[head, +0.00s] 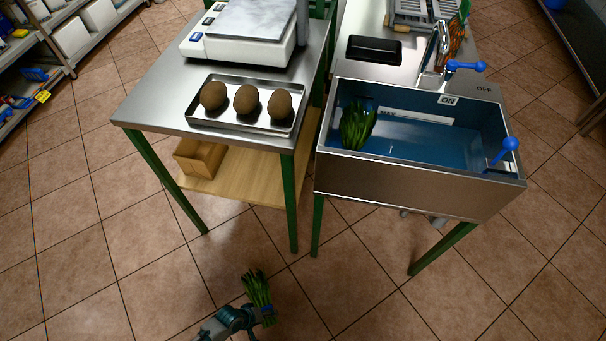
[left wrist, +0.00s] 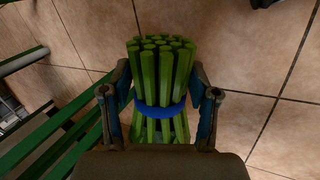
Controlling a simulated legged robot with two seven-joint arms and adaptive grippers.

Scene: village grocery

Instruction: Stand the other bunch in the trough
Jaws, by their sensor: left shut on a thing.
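My left gripper (head: 262,316) is shut on a bunch of green stalks (head: 256,287) with a blue band, low in the head view, over the floor in front of the tables. In the left wrist view the bunch (left wrist: 160,72) sits between the two fingers (left wrist: 160,105), cut ends toward the top. A second green bunch (head: 357,127) stands, leaning a little, at the left side of the blue-lined trough (head: 420,185). The held bunch is apart from the trough. My right gripper is in neither view.
A steel table (head: 150,100) at left bears a tray (head: 240,122) with three brown round items and a white scale (head: 245,35). The trough has a tap (head: 437,50) and blue levers (head: 510,144). The trough's middle and right are free.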

